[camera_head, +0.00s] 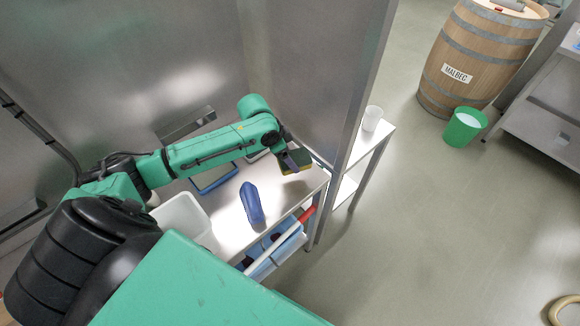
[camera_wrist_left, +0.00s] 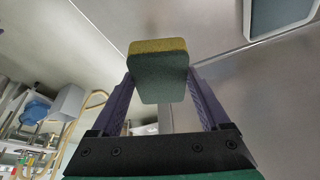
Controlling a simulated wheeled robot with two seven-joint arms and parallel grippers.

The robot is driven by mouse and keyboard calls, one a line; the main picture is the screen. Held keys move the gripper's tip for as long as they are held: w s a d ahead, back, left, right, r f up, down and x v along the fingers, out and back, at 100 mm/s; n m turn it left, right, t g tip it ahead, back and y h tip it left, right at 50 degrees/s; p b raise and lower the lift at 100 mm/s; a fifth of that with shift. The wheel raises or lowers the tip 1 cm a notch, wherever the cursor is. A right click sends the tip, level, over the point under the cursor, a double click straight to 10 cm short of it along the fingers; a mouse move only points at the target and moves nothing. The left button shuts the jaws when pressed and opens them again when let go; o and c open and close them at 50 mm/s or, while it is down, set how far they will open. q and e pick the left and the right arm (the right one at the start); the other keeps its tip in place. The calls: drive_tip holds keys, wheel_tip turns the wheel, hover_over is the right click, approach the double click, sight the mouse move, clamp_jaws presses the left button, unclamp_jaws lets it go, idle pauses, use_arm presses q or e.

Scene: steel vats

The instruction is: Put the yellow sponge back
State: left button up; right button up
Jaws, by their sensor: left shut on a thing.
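The sponge (camera_wrist_left: 160,75) has a yellow layer and a dark green layer. It sits between the two fingertips of my left gripper (camera_wrist_left: 158,88) in the left wrist view. My left gripper (camera_head: 292,160) is shut on it. In the head view the sponge (camera_head: 300,167) is held above the right end of the steel table (camera_head: 285,207), near the corner of a steel wall. My right gripper is not in view.
On the table are a dark blue object (camera_head: 251,203), a blue-rimmed tray (camera_head: 216,180) and a white bin (camera_head: 182,214). A white cup (camera_head: 372,117) stands on the side shelf. A barrel (camera_head: 470,62) and a green bucket (camera_head: 464,127) stand on the floor, which is mostly clear.

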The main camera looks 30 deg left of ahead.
use_arm(q)
drive_tip(key=f, duration=0.4)
drive_tip(key=w+f, duration=0.1)
drive_tip(key=f, duration=0.2)
drive_tip(key=shift+a, duration=0.25)
drive_tip(key=shift+d+f, duration=0.1)
drive_tip(key=shift+f, duration=0.05)
drive_tip(key=shift+s, duration=0.1)
drive_tip(key=o, duration=0.8)
drive_tip(key=shift+f, duration=0.1)
drive_tip(key=shift+c, duration=0.2)
drive_tip(key=shift+o, duration=1.4)
drive_tip(key=shift+a+r, duration=0.2)
drive_tip(key=shift+r, duration=0.3)
drive_tip(key=v, duration=1.1)
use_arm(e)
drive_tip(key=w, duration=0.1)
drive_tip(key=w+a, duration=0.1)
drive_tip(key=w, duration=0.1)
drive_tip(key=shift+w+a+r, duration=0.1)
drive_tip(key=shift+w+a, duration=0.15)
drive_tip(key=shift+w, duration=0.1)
